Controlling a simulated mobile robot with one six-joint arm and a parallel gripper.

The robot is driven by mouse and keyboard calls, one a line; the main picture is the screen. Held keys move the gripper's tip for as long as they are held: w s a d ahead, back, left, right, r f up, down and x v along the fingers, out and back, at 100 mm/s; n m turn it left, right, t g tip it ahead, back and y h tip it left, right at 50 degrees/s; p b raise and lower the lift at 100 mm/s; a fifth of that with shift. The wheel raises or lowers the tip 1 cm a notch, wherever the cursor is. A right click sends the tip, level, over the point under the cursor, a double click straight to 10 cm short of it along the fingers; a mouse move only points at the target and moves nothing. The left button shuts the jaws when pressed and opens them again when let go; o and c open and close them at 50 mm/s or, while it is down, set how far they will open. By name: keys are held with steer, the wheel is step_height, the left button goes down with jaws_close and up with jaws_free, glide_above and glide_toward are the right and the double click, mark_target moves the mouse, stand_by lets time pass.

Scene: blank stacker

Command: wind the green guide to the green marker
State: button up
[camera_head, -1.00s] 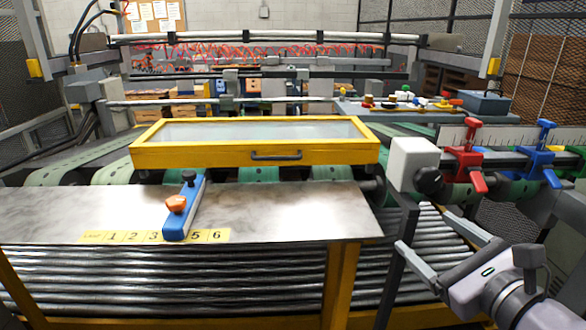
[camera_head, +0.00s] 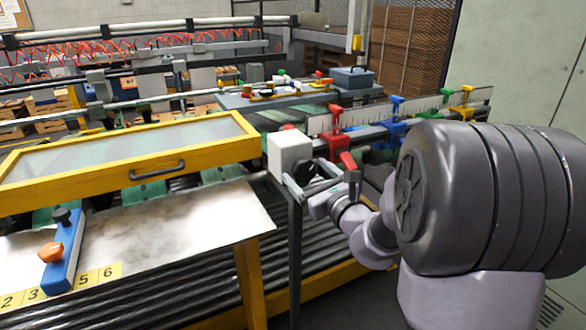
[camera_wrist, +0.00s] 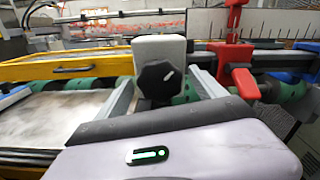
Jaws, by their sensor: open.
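The green guide (camera_head: 447,96) shows by its green top on the ruler rail at the right, beyond the blue guide (camera_head: 396,115); its lower part is hidden behind my arm. I cannot make out a green marker. A white box (camera_head: 290,152) stands at the near end of the rail. My gripper (camera_head: 308,184) is open in front of the box. In the wrist view my fingers (camera_wrist: 160,88) lie either side of the knob; whether they touch it is unclear.
A red guide (camera_head: 335,125) is close behind the box, and a yellow guide (camera_head: 466,100) is at the far right. A yellow-framed cover (camera_head: 200,143) and a metal table (camera_head: 190,218) with a blue slider (camera_head: 64,250) are at the left.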

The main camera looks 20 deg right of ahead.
steer(key=shift+w, duration=0.95)
steer(key=c, duration=1.4)
steer(key=shift+o, duration=0.2)
steer(key=shift+r, duration=0.1)
steer(key=shift+m+p, duration=0.35)
steer(key=shift+m, duration=0.05)
